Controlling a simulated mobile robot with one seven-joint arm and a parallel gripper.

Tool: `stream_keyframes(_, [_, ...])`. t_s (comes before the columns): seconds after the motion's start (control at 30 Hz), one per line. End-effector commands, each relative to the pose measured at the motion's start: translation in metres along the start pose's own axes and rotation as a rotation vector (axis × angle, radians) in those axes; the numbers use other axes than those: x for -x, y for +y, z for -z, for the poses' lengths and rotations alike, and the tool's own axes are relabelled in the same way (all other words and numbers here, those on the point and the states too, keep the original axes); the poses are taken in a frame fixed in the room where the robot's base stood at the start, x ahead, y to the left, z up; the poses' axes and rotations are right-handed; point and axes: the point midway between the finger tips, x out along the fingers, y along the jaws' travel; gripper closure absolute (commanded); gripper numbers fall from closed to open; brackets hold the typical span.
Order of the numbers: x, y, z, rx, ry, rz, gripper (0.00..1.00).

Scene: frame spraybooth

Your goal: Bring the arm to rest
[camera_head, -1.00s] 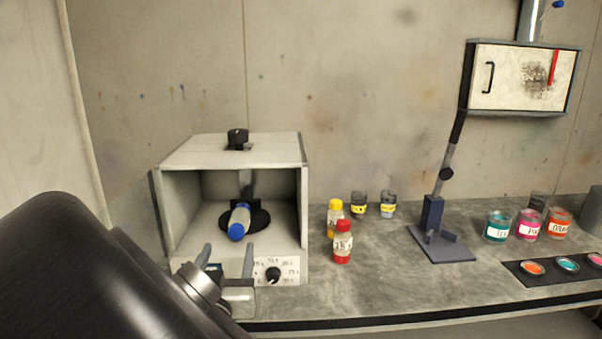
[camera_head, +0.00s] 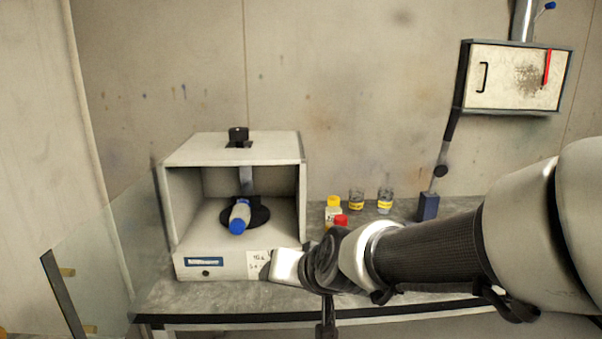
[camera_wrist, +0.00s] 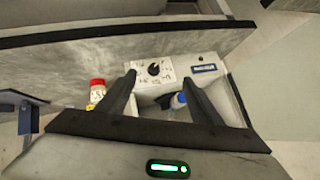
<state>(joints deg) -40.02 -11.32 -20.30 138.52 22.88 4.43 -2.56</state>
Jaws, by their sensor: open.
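My gripper (camera_wrist: 158,78) is open in the wrist view, its two dark fingers apart with nothing held between them. The booth's dial panel and a blue-capped bottle (camera_wrist: 178,100) show beyond and between the fingers. In the head view my arm (camera_head: 430,258) reaches in from the right, across the bench front, and ends by the lower right corner of the spray booth (camera_head: 235,150). The fingers are hard to make out there. The blue-capped bottle (camera_head: 239,217) lies tilted on a black round plate inside the booth.
A clear door panel (camera_head: 105,250) stands open left of the booth. A yellow-capped bottle (camera_head: 333,208), a red-capped bottle (camera_head: 341,221) and two jars (camera_head: 385,201) stand to its right. A wall cabinet (camera_head: 515,78) hangs at upper right. My arm hides the bench's right part.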

Motion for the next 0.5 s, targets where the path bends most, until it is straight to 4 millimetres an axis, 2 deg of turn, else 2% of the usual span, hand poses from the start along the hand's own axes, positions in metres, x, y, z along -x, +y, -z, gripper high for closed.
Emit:
stream_keyframes(0.03, [0.026,0.014,0.002,0.001,-0.018,-0.002,0.40])
stream_keyframes(0.2, [0.090,0.049,-0.021,0.057,-0.114,-0.067,0.40])
stream_keyframes(0.5, [0.166,0.103,-0.062,0.104,-0.222,-0.263,0.40])
